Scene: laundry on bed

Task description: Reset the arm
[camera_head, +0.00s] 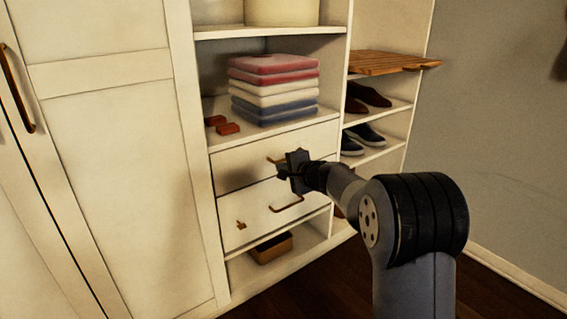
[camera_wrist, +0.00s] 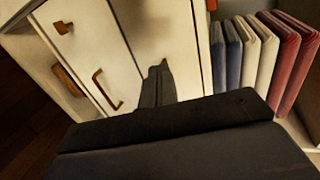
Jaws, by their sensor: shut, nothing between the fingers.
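My gripper (camera_head: 288,163) is at the end of my outstretched arm, in front of the upper drawer (camera_head: 240,165) of a white wardrobe unit. In the wrist view its shut, dark fingers (camera_wrist: 157,72) point toward the drawer fronts with nothing between them. The upper drawer's brass handle is mostly hidden behind the gripper. The lower drawer (camera_head: 262,215) is below, with a brass handle (camera_head: 287,204) that also shows in the wrist view (camera_wrist: 105,90). Both drawers look closed. I cannot tell whether the fingertips touch the upper handle.
A stack of folded cloths (camera_head: 273,88) and small red-brown blocks (camera_head: 228,128) lie on the shelf above the drawers. Shoes (camera_head: 365,135) stand on shelves to the right, under a wooden slatted shelf (camera_head: 390,62). A brown box (camera_head: 270,248) sits below the drawers. Dark floor is open at right.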

